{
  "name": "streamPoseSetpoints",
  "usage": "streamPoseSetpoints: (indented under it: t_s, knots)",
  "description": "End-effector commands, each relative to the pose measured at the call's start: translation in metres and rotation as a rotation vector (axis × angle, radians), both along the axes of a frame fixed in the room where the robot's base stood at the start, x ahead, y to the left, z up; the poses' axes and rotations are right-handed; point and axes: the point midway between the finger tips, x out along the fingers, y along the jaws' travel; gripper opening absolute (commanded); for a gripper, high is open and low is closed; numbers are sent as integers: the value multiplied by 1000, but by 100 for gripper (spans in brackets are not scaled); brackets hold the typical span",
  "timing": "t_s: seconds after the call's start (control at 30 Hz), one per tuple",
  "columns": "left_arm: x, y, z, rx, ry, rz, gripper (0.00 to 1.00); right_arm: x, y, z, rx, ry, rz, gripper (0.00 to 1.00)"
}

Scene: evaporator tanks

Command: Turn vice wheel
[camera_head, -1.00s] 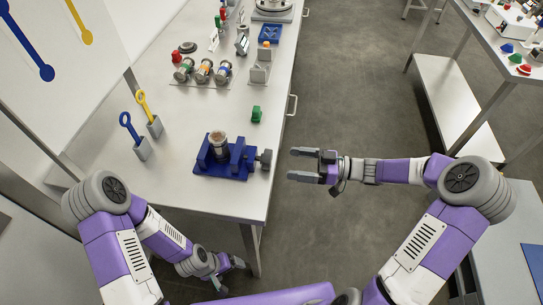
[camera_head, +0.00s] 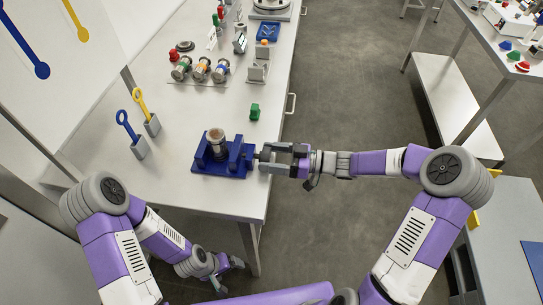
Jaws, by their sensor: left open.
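The blue vice (camera_head: 208,168) stands near the front right edge of the metal table, with a metal cylinder (camera_head: 216,142) upright in its jaws. The vice's grey wheel is on its right side, largely hidden by my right gripper (camera_head: 272,158). My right gripper points left at the wheel, its two fingers apart, one on the far side and one on the near side of it. Contact with the wheel cannot be told. My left gripper (camera_head: 230,267) is open and empty, low beside the table's front leg, away from the vice.
Blue (camera_head: 128,127) and yellow (camera_head: 142,103) ring-topped tools stand in grey holders to the left. Several coloured-band cylinders (camera_head: 201,69) lie further back. Floor right of the table is clear.

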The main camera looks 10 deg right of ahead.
Motion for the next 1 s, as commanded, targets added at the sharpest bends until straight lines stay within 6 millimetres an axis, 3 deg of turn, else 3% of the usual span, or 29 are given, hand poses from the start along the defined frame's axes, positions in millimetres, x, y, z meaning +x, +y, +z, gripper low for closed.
streamPoseSetpoints:
  t_s: [0.03,0.27,0.87,0.9,1.0]
  knots:
    - [0,0,0,0,0,0,86,0,0,0,0,0,0,67]
    - [0,0,0,0,0,0,86,0,0,0,0,0,0,32]
    - [0,0,-6,0,0,0,86,0,0,0,39,120,2,33]
    - [0,0,-6,0,0,0,86,0,0,0,39,119,2,65]
    - [0,0,-6,0,0,0,86,0,0,0,39,119,2,80]
